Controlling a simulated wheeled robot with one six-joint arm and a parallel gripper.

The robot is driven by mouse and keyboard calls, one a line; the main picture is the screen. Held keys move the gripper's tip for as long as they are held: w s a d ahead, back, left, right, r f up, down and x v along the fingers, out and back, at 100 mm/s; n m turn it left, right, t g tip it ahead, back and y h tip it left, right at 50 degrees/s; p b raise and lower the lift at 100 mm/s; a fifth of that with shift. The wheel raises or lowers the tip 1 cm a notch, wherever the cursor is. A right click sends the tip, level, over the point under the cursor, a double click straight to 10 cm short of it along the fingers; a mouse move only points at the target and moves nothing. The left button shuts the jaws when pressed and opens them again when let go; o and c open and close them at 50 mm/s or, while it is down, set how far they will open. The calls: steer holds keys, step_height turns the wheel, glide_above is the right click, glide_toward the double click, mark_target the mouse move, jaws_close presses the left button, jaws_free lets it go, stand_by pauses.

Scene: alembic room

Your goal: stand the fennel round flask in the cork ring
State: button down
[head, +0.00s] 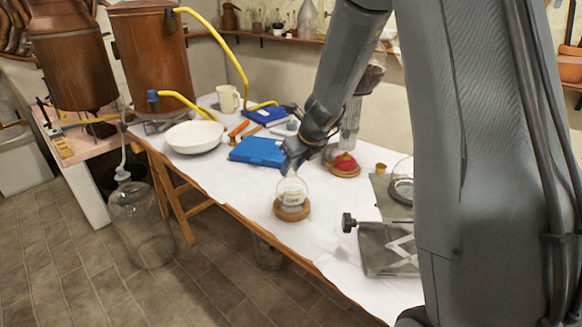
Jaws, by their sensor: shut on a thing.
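A clear round flask (291,190) with a small pale label stands upright over the cork ring (292,213) near the front edge of the white-covered table. Its lower bulb overlaps the ring's opening; I cannot tell whether it rests fully on the cork. The label is too small to read. My gripper (291,168) points down from above and is shut on the flask at its neck, which the fingers mostly hide.
A blue case (258,152) and white bowl (194,137) lie to the left. A red-filled vessel (345,162) on a cork base stands behind to the right. A lab jack (385,238) bears another glass vessel (402,183). Table is clear left of the ring.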

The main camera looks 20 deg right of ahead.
steer(key=shift+f+b, duration=0.7)
steer(key=shift+f, duration=0.25)
stand_by(2.5)
steer(key=c, duration=1.3)
jaws_free()
steer(key=shift+r+p, duration=0.25)
steer(key=shift+p, duration=0.1)
steer(key=shift+r+p, duration=1.1)
steer(key=shift+p, duration=0.25)
steer(key=shift+r+p, duration=0.35)
steer(key=shift+p, duration=0.05)
steer(key=shift+r+p, duration=1.75)
steer(key=shift+p, duration=0.45)
